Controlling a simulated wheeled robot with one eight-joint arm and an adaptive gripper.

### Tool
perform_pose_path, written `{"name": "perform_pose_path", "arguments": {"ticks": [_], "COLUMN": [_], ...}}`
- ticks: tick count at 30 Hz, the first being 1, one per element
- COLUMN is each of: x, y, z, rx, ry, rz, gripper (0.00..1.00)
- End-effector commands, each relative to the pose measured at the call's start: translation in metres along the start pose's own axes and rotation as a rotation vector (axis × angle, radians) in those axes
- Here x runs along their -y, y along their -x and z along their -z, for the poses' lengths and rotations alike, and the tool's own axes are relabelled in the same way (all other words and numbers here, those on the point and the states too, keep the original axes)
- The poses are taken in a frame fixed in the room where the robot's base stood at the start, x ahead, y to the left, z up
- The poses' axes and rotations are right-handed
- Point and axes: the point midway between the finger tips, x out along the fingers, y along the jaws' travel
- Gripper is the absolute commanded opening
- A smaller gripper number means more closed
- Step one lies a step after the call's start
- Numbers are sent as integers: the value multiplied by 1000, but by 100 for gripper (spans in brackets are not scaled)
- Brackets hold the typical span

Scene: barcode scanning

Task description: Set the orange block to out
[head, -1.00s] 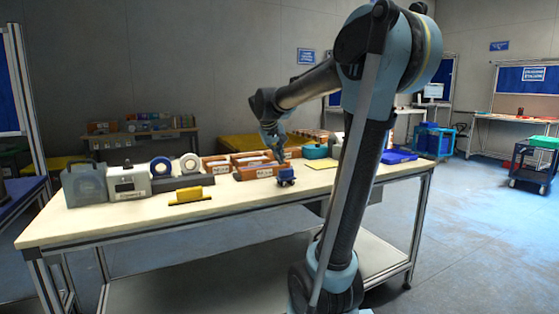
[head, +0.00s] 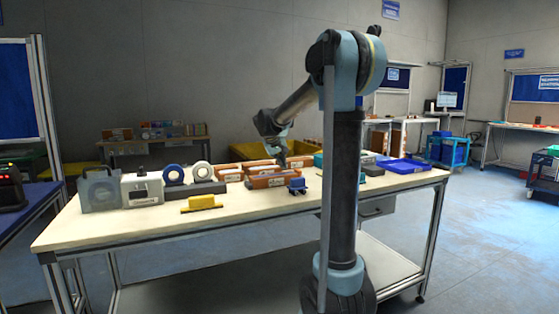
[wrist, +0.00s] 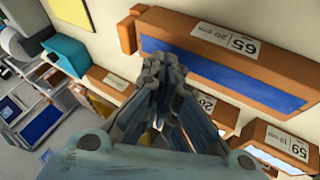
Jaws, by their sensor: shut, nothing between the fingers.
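Several orange-brown box-like blocks with white labels stand in a group at the back middle of the table; a front one (head: 268,182) shows in the head view. In the wrist view a long orange block (wrist: 185,32) with a blue face and a label reading 65 lies beyond my fingers, with a small orange piece at its left end. I cannot tell which is the task's orange block, nor see any "out" marking. My gripper (wrist: 163,62) is shut and empty. In the head view my gripper (head: 282,160) hangs over or just behind the group; contact is unclear.
A small blue object (head: 297,186) stands right of the front block. A yellow block (head: 201,203) lies near the front edge. Tape rolls (head: 174,175) and a white device (head: 142,189) stand left. A blue tray (head: 405,166) lies right. The table's front strip is mostly clear.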

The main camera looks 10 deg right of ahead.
Motion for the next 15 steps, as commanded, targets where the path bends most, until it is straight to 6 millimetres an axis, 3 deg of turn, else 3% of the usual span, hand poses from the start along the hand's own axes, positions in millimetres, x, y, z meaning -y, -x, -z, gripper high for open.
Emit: {"name": "perform_pose_path", "arguments": {"ticks": [5,9,15], "x": [-1,-20,-33], "y": [-32,-39,-46], "z": [0,-1,0], "rx": [0,2,0], "ry": [-2,-3,-1], "rz": [-1,-1,0], "gripper": [0,0,0]}}
